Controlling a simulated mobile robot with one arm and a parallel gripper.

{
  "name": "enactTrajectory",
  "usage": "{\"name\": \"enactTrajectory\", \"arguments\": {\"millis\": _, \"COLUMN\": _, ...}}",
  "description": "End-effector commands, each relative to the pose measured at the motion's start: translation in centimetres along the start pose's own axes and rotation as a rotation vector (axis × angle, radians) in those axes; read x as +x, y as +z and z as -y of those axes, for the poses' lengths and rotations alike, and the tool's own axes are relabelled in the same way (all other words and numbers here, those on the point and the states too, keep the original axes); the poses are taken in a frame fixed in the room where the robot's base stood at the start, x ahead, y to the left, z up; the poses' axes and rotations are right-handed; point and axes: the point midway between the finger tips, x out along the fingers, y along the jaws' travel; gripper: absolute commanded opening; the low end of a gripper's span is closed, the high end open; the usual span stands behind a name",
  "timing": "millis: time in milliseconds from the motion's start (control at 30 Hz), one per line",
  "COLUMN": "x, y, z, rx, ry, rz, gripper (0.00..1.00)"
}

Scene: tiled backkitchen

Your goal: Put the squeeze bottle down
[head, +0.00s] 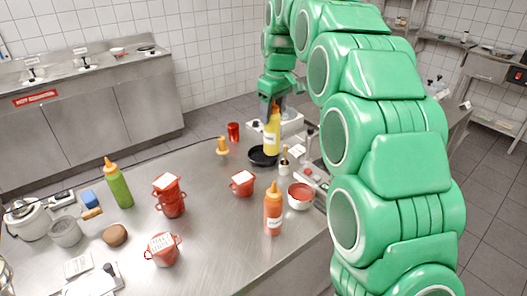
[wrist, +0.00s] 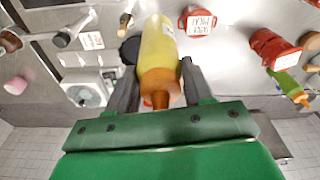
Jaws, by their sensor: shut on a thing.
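A yellow squeeze bottle (head: 272,134) with an orange cap is held upright in my gripper (head: 273,104) at the far end of the steel table. In the wrist view the yellow bottle (wrist: 160,50) sits between the two dark fingers of my gripper (wrist: 155,88), which are shut on it near the cap. The bottle's base is close to a black pan (head: 262,157) in the head view. I cannot tell whether the base touches the table. An orange squeeze bottle (head: 273,210) and a green squeeze bottle (head: 118,184) stand apart on the table.
Red pots (head: 168,200) with labels stand at the middle and left. A white and red bowl (head: 300,196) and a small white container (head: 284,168) are right of the pan. A white appliance (head: 289,124) stands behind the bottle. Bare steel (head: 215,235) lies centre front.

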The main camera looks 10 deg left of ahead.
Motion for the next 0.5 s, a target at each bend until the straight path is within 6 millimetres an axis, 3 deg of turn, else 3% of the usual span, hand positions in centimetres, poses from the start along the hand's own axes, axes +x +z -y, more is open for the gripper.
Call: {"name": "enactTrajectory", "arguments": {"millis": 500, "x": 2.4, "y": -3.2, "z": -2.5, "rx": 0.000, "ry": 0.001, "rz": -0.001, "gripper": 0.00}}
